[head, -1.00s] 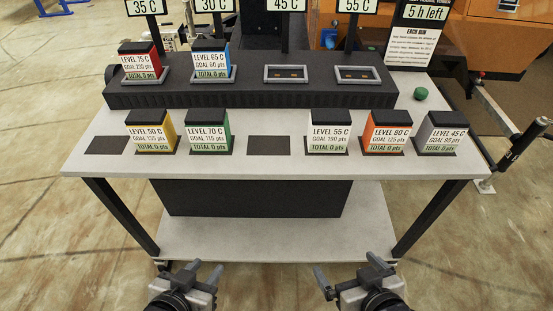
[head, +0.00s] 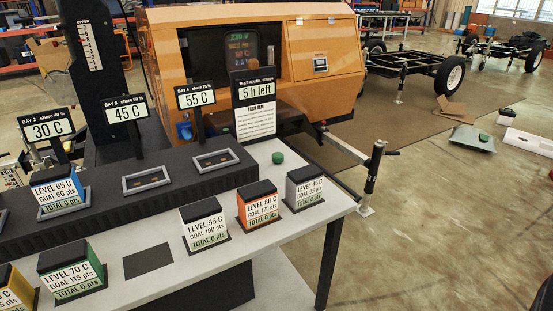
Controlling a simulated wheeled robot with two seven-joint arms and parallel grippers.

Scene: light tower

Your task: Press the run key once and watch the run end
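A small green dome (head: 278,158), which looks like the run key, sits on the right end of the white table (head: 318,215), beside the dark rack. No label on it is readable. A sign (head: 255,88) behind it reads "5 h left". The blue-sided block LEVEL 65 C (head: 58,190) stands in a rack slot. The rack slots under the 45 C sign (head: 147,180) and the 55 C sign (head: 215,161) are empty. All readable block totals show 0 pts. Neither gripper is in view.
Blocks labelled 70 C (head: 72,270), 55 C (head: 205,223), 80 C (head: 262,205) and 45 C (head: 304,188) stand along the table front. A bare dark pad (head: 148,261) lies between them. An orange machine (head: 165,55) stands behind, and a black post (head: 374,170) stands right of the table.

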